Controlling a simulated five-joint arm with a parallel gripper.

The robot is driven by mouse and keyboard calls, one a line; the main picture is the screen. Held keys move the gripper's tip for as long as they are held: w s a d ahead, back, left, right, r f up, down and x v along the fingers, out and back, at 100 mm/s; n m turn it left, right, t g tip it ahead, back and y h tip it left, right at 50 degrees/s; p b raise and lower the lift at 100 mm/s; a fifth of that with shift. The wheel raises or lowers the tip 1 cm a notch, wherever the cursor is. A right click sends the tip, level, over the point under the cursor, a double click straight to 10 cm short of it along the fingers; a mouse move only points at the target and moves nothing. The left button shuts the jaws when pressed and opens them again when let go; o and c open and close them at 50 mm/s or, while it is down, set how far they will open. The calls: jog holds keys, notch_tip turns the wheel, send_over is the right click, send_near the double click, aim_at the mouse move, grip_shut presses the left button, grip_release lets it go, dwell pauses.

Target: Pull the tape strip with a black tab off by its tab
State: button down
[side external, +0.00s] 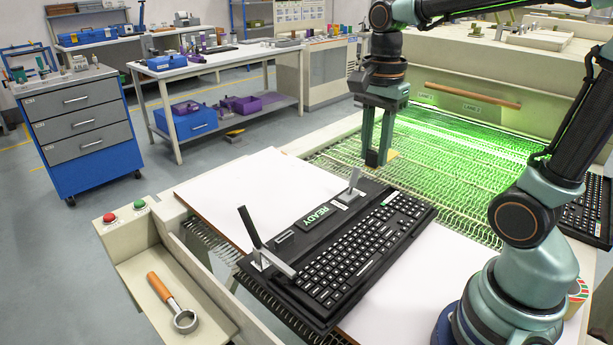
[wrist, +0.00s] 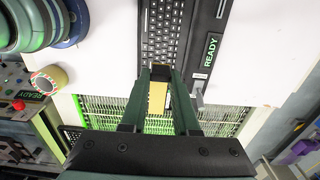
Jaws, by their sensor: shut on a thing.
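A yellow tape strip (wrist: 157,97) shows between my gripper's fingers in the wrist view. My gripper (wrist: 161,72) is shut on it. In the side view my gripper (side external: 377,160) points down over the green-lit mesh belt, just past the far end of the black keyboard (side external: 365,245). A small yellow piece of the strip (side external: 393,155) shows beside the fingertips there.
Another keyboard (side external: 588,215) is at right. A tape roll (wrist: 48,80) is on the white table. An orange-handled tool (side external: 168,295) lies front left.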

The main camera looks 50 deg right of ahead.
jog(key=shift+r, duration=0.1)
notch_tip(320, 180, up, 9)
jog(key=d, duration=0.2)
dwell(0.6)
dwell(0.4)
